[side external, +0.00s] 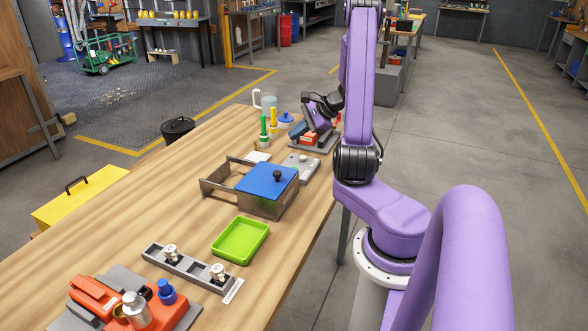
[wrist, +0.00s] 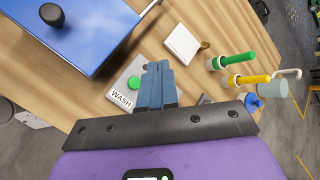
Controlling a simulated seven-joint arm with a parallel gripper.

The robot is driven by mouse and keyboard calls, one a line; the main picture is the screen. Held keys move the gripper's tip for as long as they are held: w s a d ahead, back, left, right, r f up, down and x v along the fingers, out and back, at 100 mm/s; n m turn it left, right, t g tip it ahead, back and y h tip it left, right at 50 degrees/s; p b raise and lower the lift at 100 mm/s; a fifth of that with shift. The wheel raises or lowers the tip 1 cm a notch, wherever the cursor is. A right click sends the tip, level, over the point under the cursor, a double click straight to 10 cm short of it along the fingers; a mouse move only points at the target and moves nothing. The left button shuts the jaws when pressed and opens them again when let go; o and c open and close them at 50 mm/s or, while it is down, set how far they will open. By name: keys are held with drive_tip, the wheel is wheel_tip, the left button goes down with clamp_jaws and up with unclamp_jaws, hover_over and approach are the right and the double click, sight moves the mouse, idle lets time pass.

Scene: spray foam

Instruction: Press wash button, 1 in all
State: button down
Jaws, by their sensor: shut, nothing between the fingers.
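The wash button is a round green button (wrist: 133,83) on a grey plate (wrist: 121,84) marked WASH, seen in the wrist view. My gripper (wrist: 157,66) is shut and empty, its blue-grey fingers side by side just right of the button in that view. The fingers overlap part of the plate; I cannot tell how high they are above it. In the side view a grey plate (side external: 302,167) lies beside the blue-lidded box, below my wrist. My fingertips are not clear there.
A metal box with a blue lid (side external: 268,179) and black knob stands close to the plate. A white square pad (wrist: 182,45), green-handled tool (wrist: 236,60) and yellow-handled tool (wrist: 246,80) are nearby. A green tray (side external: 241,239) lies farther forward on the table.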

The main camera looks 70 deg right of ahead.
drive_tip(key=shift+f, duration=0.1)
drive_tip(key=shift+f, duration=4.3)
drive_tip(key=shift+f, duration=0.2)
drive_tip(key=shift+f, duration=0.25)
drive_tip(key=shift+f, duration=0.5)
drive_tip(key=shift+r, duration=0.95)
drive_tip(key=shift+r, duration=0.1)
drive_tip(key=shift+r, duration=2.4)
